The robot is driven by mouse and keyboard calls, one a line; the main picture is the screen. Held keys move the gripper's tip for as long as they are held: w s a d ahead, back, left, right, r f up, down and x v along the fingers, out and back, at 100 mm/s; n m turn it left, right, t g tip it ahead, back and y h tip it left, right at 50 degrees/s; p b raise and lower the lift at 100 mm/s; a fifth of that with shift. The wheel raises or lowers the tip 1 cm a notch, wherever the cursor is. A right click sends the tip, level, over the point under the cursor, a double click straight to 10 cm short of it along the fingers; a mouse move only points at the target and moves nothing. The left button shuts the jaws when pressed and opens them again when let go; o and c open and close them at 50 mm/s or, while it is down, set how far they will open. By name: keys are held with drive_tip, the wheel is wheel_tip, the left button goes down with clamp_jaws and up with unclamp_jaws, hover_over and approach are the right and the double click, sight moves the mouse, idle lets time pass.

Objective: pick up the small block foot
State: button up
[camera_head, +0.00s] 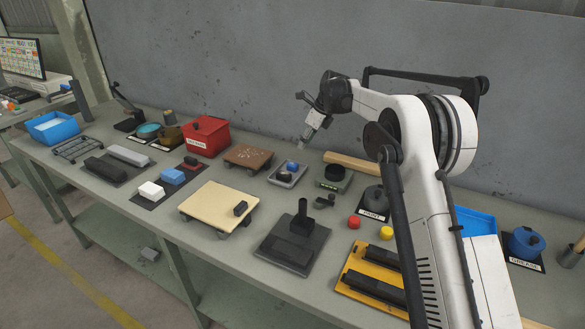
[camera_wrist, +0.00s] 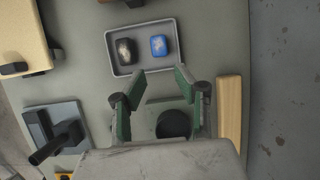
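I cannot tell for sure which part is the small block foot. A small black block (camera_head: 240,208) lies on the right part of a beige board (camera_head: 212,203); in the wrist view a dark block (camera_wrist: 14,69) shows at the board's edge. Another small black part (camera_head: 323,202) stands right of the board. A grey tray (camera_wrist: 116,66) holds a blue piece (camera_wrist: 159,45) and a dark piece (camera_wrist: 125,51). My gripper (camera_wrist: 161,82) is open and empty, its two fingers spread just below the tray in the wrist view. In the head view my gripper (camera_head: 303,146) hangs above the table's back.
A dark plate with an upright post (camera_head: 302,222) stands near the front edge. A round-topped device (camera_head: 335,175) and a wooden bar (camera_head: 352,162) lie under my arm. A red box (camera_head: 205,138) stands further left. A grey wall closes the back.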

sight(292, 163)
drive_tip(key=x, duration=0.7)
drive_tip(key=shift+a+f, duration=0.1)
drive_tip(key=shift+f, duration=0.05)
drive_tip(key=shift+a+p+x, duration=0.15)
drive_tip(key=shift+x, duration=1.15)
drive_tip(key=shift+a+p+x, duration=0.1)
drive_tip(key=shift+p+x, duration=0.05)
drive_tip(key=shift+x, duration=1.2)
drive_tip(key=c, duration=0.6)
drive_tip(key=shift+r, duration=0.2)
drive_tip(key=shift+c, duration=0.2)
